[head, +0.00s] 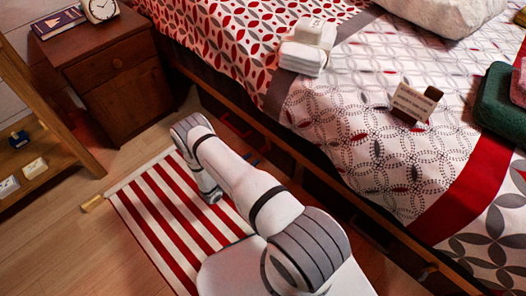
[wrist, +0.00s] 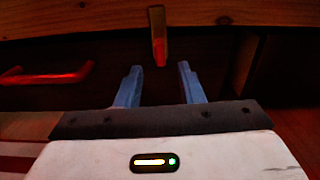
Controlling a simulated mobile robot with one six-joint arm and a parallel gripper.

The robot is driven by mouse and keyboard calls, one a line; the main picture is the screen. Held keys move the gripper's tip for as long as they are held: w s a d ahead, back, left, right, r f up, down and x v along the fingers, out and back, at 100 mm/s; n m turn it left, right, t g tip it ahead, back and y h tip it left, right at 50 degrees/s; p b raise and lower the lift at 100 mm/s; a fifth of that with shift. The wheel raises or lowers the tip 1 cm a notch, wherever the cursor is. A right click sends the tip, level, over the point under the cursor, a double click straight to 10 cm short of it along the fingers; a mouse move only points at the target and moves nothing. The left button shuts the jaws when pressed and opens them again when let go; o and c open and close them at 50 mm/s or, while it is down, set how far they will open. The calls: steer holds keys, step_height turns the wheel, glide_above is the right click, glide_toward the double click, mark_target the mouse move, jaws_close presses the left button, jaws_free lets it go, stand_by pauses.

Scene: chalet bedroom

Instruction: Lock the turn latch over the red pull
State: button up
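The turn latch (wrist: 158,36) is a small brass-coloured bar with a reddish lower end, in the upper middle of the wrist view. It stands upright, its top on the wooden rail and its lower end in front of the dark panel below. The red pull (wrist: 48,74) is a bar handle on that dark panel, to the left of the latch. My gripper (wrist: 156,82) has two blue fingers, open and apart, with nothing between them. The latch appears just beyond the gap between the fingertips; I see no contact. In the head view my arm hides most of this area.
The wooden bed rail (wrist: 240,22) runs across above the panel. In the head view, a nightstand (head: 112,80) stands left of the bed, and a red-striped rug (head: 165,215) lies under my arm. Folded towels (head: 304,52) lie on the bed. Bare floor shows at the lower left.

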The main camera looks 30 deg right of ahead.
mark_target(261, 152)
steer(key=shift+w+d+f, duration=0.1)
steer(key=shift+d+f, duration=0.1)
steer(key=shift+d, duration=0.2)
steer(key=b+x, duration=0.2)
steer(key=x, duration=0.4)
steer(key=shift+w+d+r, duration=0.1)
steer(key=shift+w+d, duration=0.05)
steer(key=shift+d, duration=0.25)
steer(key=shift+c, duration=0.2)
